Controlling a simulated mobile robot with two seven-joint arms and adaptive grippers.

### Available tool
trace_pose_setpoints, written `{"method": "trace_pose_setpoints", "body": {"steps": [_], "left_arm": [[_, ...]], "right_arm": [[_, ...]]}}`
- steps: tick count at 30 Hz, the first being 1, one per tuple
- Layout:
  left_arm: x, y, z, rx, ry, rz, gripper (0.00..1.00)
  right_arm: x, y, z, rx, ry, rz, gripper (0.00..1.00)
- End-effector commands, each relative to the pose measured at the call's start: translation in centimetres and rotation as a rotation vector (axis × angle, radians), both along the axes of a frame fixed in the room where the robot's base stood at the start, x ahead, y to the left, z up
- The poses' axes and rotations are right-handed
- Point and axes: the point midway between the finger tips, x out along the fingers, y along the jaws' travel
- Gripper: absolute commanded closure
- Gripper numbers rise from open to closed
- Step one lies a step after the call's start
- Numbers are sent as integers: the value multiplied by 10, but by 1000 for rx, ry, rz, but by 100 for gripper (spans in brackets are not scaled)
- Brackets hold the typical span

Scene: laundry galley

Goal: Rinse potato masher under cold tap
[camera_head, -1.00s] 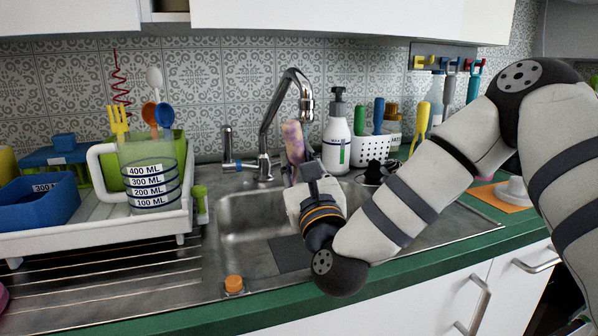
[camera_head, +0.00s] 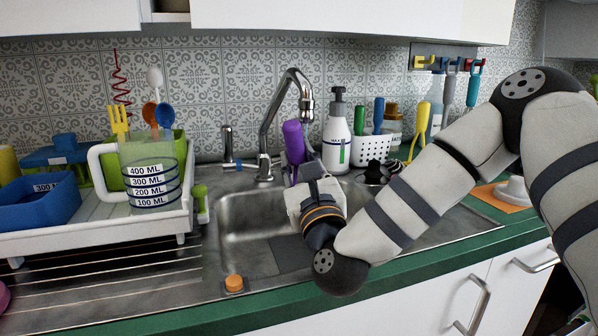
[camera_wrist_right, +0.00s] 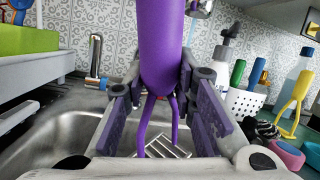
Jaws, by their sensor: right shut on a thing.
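The potato masher has a purple handle, which stands up beside the tap spout in the head view (camera_head: 293,142). In the right wrist view the masher (camera_wrist_right: 160,45) shows its handle, two purple prongs and a slatted metal head lower down over the sink. My right gripper (camera_head: 305,182) is shut on the masher, with a finger on each side in the wrist view (camera_wrist_right: 160,88). The chrome tap (camera_head: 266,128) arches over the sink (camera_head: 240,228), its outlet just right of the handle's top. My left gripper is not in view.
A dish rack (camera_head: 100,225) with a measuring jug (camera_head: 150,180) stands left of the sink. A soap bottle (camera_head: 337,140) and a white utensil holder (camera_head: 371,149) stand behind it to the right. An orange stopper (camera_head: 234,284) sits at the front rim.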

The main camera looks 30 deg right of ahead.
Motion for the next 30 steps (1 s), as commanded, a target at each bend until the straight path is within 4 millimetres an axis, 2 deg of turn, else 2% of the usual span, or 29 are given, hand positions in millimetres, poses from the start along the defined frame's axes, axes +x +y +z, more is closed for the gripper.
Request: {"method": "trace_pose_setpoints", "body": {"steps": [7, 30], "left_arm": [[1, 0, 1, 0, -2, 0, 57], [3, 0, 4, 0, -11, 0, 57]], "right_arm": [[-3, 5, 1, 0, -1, 1, 100], [-56, 57, 1, 1, -1, 1, 100]]}}
